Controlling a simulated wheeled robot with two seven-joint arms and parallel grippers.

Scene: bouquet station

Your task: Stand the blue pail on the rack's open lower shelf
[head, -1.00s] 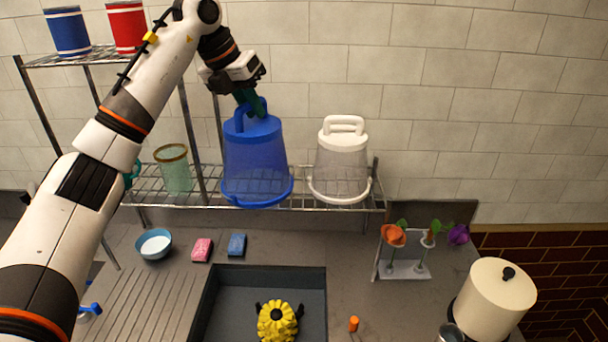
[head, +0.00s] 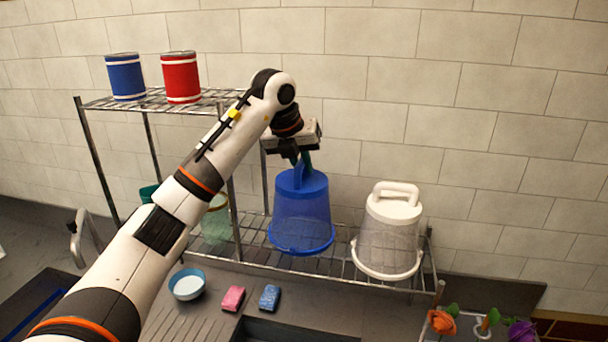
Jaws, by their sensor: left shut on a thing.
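The blue pail (head: 301,212) is at the rack's lower shelf (head: 345,270), left of a white pail. It is upright, handle up, narrower at the top than at the bottom. My left gripper (head: 304,163) is above it, pointing down and shut on its top handle. Whether the pail's base rests on the wires or hovers just over them I cannot tell. My right gripper is out of view.
The white pail (head: 388,228) stands close on the right. A green glass (head: 215,224) is partly behind my arm. Blue (head: 126,78) and red (head: 181,78) cans stand on the upper shelf. A bowl (head: 187,284) and sponges (head: 233,298) lie on the counter below.

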